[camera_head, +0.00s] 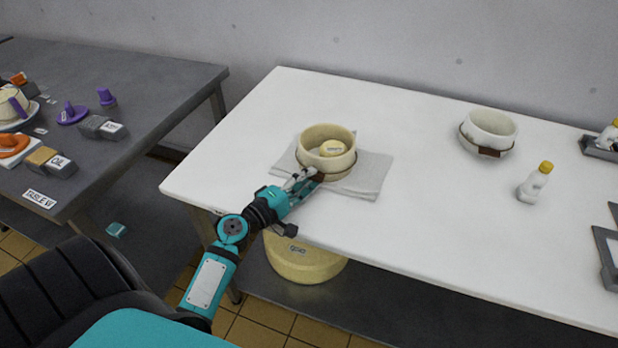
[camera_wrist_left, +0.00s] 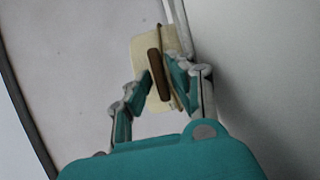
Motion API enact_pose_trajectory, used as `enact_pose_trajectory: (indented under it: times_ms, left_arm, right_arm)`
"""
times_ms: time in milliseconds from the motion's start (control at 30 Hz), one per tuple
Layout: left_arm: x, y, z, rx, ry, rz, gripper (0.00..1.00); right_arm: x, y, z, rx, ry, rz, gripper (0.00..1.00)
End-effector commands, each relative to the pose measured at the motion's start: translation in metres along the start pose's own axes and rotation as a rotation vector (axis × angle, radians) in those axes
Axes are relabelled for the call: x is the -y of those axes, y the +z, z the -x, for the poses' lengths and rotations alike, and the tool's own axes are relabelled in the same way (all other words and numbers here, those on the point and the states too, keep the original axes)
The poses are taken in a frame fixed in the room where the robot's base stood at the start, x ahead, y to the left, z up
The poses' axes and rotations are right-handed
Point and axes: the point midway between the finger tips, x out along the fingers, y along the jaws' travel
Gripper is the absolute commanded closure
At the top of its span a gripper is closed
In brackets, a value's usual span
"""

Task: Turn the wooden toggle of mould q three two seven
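A cream, round, open-topped mould (camera_head: 343,168) stands upright on a folded grey cloth, with a small yellow round piece (camera_head: 333,148) inside. Its brown wooden toggle (camera_wrist_left: 158,75) is a bar on the side facing my left gripper (camera_head: 308,176). In the left wrist view the gripper (camera_wrist_left: 160,76) has one finger on each side of the toggle. The fingers look apart, with cream wall showing between them; contact is unclear. A second, paler mould (camera_head: 492,130) with a brown toggle stands farther right. I can read no number on either mould. My right gripper is out of view.
The grey cloth (camera_head: 372,178) lies under the near mould on a white table (camera_head: 420,225). A cluttered grey table (camera_head: 150,75) stands left.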

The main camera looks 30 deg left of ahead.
Motion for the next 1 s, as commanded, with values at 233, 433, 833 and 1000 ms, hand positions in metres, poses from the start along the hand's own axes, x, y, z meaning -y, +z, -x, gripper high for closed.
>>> enact_pose_trajectory:
  times_ms: [233, 433, 833, 1000]
  left_arm:
    - [0.0, 0.0, 0.0, 0.0, 0.0, 0.0, 1.0]
    - [0.0, 0.0, 0.0, 0.0, -0.002, -0.004, 1.0]
    - [-0.005, 0.0, 0.0, 0.001, -0.067, -0.159, 1.0]
    - [-0.008, 0.001, 0.0, 0.002, -0.123, -0.297, 1.0]
  right_arm:
    - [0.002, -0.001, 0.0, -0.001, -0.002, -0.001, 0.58]
    - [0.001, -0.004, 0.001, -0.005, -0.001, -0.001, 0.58]
    - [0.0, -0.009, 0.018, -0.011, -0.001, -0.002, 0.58]
    - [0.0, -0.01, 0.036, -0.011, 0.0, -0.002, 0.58]
